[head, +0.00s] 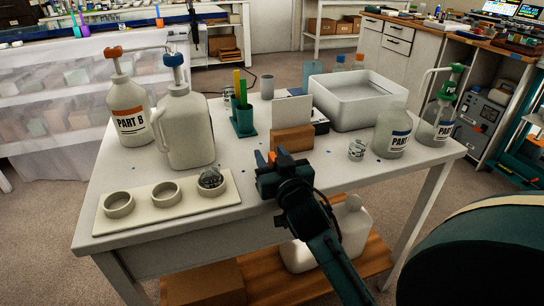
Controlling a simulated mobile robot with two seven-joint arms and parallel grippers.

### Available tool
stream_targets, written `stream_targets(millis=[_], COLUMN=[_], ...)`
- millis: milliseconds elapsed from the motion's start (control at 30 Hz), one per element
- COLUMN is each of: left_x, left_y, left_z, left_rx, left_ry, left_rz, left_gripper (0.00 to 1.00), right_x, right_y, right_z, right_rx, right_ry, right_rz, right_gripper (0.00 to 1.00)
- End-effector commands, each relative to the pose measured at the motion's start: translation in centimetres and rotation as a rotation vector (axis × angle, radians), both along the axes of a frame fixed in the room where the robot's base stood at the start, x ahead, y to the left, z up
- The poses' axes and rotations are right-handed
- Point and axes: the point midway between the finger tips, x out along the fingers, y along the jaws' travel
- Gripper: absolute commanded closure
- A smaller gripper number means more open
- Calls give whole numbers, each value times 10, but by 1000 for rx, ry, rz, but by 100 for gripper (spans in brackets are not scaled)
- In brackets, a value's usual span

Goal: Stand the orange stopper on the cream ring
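My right gripper (272,160) is over the front edge of the white table, in the middle of the head view. A small orange piece, seemingly the orange stopper (272,157), shows between its fingers, which appear closed on it; most of it is hidden. Cream rings stand in a row on a pale board (146,222) at the table's front left. The left cream ring (119,211) and middle cream ring (166,198) are empty. The gripper is to the right of the board. My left gripper is not in view.
A large cream jug (186,135) and a PART B bottle (129,112) stand behind the rings. A brown block (292,140) is just behind the gripper. A white tub (357,106), a small clear cup (356,150) and PART bottles (391,131) stand to the right.

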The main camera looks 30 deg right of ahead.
Motion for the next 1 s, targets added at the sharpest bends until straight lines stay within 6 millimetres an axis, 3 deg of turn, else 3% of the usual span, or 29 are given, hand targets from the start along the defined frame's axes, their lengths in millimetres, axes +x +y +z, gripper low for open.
stream_targets(millis=[233, 333, 800, 1000], left_x=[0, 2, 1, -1], left_y=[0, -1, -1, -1], left_z=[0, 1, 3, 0], left_rx=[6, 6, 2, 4], left_ry=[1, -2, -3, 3], left_rz=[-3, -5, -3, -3], left_gripper=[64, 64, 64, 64], right_x=[0, -10, -102, -123], right_y=[0, 3, 24, 30], right_z=[0, -1, -1, -1], right_rx=[0, 1, 3, 0], right_ry=[0, 2, 3, 2], right_rz=[0, 0, -1, 0], right_gripper=[61, 61, 61, 61])
